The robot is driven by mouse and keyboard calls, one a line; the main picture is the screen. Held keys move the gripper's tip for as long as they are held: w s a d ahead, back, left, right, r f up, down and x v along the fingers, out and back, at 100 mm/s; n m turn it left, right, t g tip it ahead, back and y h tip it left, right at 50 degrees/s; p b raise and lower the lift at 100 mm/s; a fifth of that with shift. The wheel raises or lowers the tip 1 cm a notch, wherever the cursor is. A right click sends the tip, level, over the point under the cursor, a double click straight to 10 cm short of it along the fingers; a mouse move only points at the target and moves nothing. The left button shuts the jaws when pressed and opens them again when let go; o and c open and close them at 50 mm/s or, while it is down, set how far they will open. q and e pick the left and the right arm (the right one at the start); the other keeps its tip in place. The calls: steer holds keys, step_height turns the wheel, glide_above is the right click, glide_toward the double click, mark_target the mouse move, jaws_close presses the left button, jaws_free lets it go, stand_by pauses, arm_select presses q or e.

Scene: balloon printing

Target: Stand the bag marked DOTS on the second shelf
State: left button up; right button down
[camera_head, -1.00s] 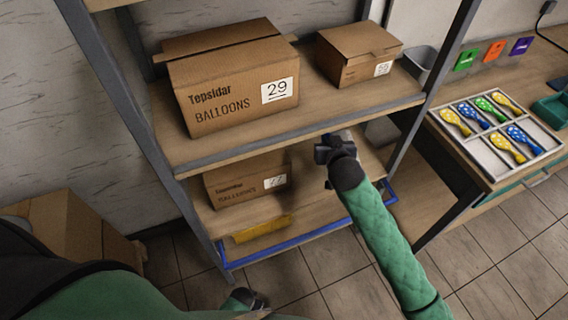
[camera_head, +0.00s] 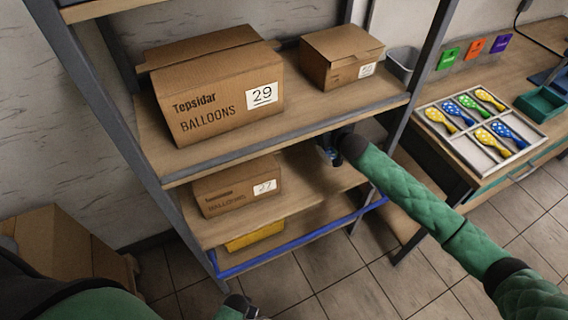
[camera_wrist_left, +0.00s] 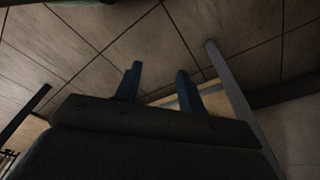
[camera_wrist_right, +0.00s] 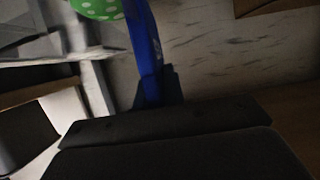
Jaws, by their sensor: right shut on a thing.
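My right gripper (camera_head: 328,150) reaches into the bay between the shelf board with box 29 (camera_head: 165,160) and the lower board with box 27 (camera_head: 300,185). It is shut on a narrow blue bag. In the right wrist view the bag (camera_wrist_right: 146,45) stands out beyond the fingers, with a green white-dotted balloon shape at its top left. The DOTS lettering cannot be read. In the head view the bag is mostly hidden by the gripper. My left gripper (camera_head: 243,308) is low at the bottom edge; in the left wrist view its fingers (camera_wrist_left: 158,90) are apart and empty.
Box 27 (camera_head: 235,187) stands left on the lower board. Box 29 (camera_head: 215,95) and a smaller box (camera_head: 340,60) stand above. A blue rail (camera_head: 300,240) and yellow item (camera_head: 255,235) are below. A balloon tray (camera_head: 478,165) is on the right-hand table.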

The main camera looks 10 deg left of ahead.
steer(key=p, duration=0.2)
glide_above(318, 152)
steer(key=f, duration=0.5)
steer(key=shift+w, duration=0.3)
steer(key=shift+f+p, duration=0.45)
steer(key=shift+f, duration=1.85)
arm_select(q)
steer(key=s+a+f, duration=0.2)
steer(key=s+f, duration=0.1)
steer(key=f, duration=0.4)
steer(key=shift+a, duration=0.2)
steer(key=shift+r, duration=0.1)
arm_select(e)
steer(key=shift+d+f, duration=0.1)
steer(key=c, duration=1.5)
jaws_free()
arm_select(q)
steer(key=shift+s, duration=0.1)
steer(key=shift+r, duration=0.1)
